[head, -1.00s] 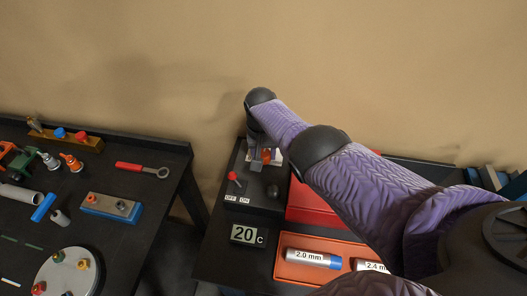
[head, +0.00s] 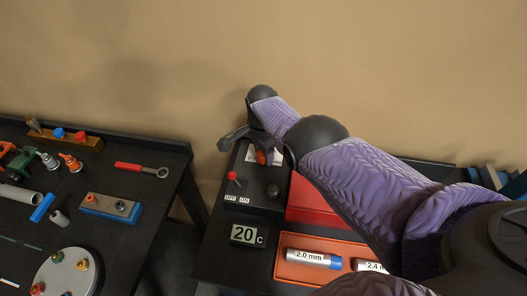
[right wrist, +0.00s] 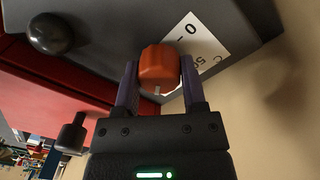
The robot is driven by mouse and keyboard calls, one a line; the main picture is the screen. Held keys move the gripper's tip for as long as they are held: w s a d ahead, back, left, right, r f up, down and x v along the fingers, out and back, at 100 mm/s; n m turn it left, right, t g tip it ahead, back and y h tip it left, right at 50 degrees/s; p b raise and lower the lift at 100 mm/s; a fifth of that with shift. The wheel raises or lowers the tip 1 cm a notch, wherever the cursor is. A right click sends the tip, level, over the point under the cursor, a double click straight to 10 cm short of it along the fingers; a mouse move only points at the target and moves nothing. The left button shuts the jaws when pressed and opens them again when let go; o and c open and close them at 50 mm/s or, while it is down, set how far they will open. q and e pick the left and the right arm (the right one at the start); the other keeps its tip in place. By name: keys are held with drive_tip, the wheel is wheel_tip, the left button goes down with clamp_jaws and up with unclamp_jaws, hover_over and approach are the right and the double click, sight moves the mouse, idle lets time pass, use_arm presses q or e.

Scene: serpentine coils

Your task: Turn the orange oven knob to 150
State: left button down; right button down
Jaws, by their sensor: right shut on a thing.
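The orange oven knob (right wrist: 158,66) sits on the dark oven box between the two fingers of my right gripper (right wrist: 160,80), which is shut on it. A white mark on the knob points down toward the gripper palm in the right wrist view. Behind the knob is a white dial label (right wrist: 196,45) with "0", "50" and "C" readable; the rest is covered. In the head view the knob (head: 261,157) shows only partly beneath my right wrist. The display (head: 247,235) reads 20 C. My left gripper is not in view.
On the oven box are a red-tipped lever (head: 234,178) and a black knob (head: 272,191). A red box (head: 315,200) stands beside it, with an orange tray (head: 290,272) of labelled cylinders in front. A second table (head: 150,180) with tools stands left, across a gap.

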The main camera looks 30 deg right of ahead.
drive_tip(key=m, duration=0.6)
drive_tip(key=shift+d+r, duration=0.1)
drive_tip(key=shift+m, duration=0.3)
idle(0.4)
drive_tip(key=shift+c, duration=0.7)
unclamp_jaws()
wheel_tip(320, 180, up, 9)
drive_tip(key=p, duration=0.7)
drive_tip(key=shift+w, duration=0.15)
drive_tip(key=shift+r+p, duration=0.45)
drive_tip(key=shift+p, duration=0.05)
drive_tip(key=shift+f, duration=0.1)
